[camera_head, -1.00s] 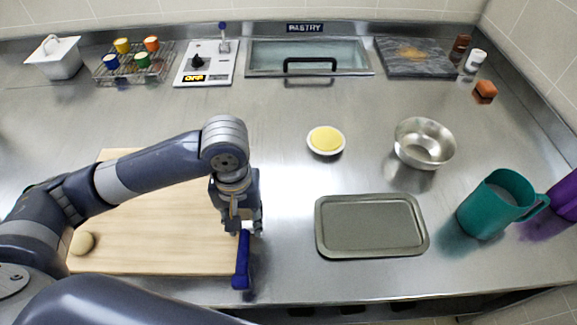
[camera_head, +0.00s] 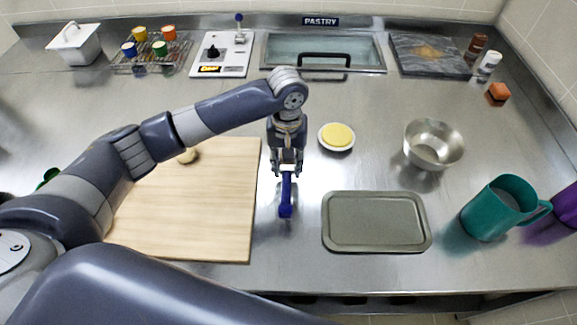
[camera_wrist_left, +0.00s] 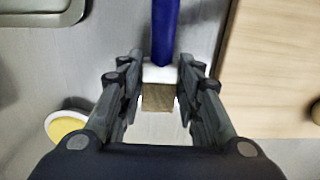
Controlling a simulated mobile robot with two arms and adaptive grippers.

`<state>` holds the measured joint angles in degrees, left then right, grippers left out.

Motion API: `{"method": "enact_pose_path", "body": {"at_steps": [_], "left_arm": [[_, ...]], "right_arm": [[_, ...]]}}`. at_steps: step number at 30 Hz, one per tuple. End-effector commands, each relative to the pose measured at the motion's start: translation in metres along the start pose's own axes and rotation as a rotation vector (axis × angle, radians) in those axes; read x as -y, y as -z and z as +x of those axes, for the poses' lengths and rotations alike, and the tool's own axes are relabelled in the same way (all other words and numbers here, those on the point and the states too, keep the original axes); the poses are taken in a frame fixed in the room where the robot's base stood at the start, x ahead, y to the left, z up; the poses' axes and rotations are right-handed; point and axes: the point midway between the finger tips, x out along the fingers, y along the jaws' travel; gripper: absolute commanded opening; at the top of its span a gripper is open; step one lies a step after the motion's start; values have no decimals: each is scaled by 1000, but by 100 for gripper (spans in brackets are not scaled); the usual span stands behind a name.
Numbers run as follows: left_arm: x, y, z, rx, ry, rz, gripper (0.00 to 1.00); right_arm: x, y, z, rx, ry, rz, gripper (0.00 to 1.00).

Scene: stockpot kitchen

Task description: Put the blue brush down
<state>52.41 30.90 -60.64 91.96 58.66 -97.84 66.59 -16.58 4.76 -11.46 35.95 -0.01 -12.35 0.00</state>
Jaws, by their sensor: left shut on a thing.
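The blue brush (camera_head: 286,196) is in my left gripper (camera_head: 286,172), between the wooden board and the grey tray. Its blue handle points toward the front edge of the counter. In the left wrist view the brush (camera_wrist_left: 165,30) shows a blue handle, a white collar and brown bristles. The left gripper (camera_wrist_left: 160,92) has its fingers on either side of the white collar and is shut on it. I cannot tell whether the brush touches the counter. My right gripper is not in view.
The wooden board (camera_head: 205,215) lies left of the brush, with a dough ball (camera_head: 188,156) near its back. The grey tray (camera_head: 376,222) lies to the right.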

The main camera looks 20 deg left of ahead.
Motion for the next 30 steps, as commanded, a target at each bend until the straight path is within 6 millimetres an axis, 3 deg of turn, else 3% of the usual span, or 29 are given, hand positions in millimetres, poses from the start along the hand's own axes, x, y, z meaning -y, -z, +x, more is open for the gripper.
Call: {"method": "enact_pose_path", "body": {"at_steps": [5,12,23,24,26,30], "left_arm": [[-5,10,1,0,1,-1,9],[-3,8,33,-1,1,0,9],[-3,8,38,-1,1,0,9],[-3,8,38,-1,0,0,37],[-3,8,38,-2,0,0,50],[-3,8,38,-2,1,0,52]], "right_arm": [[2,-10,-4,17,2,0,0],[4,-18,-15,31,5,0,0],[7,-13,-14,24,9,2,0],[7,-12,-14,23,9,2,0],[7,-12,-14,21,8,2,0],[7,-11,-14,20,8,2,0]]}}
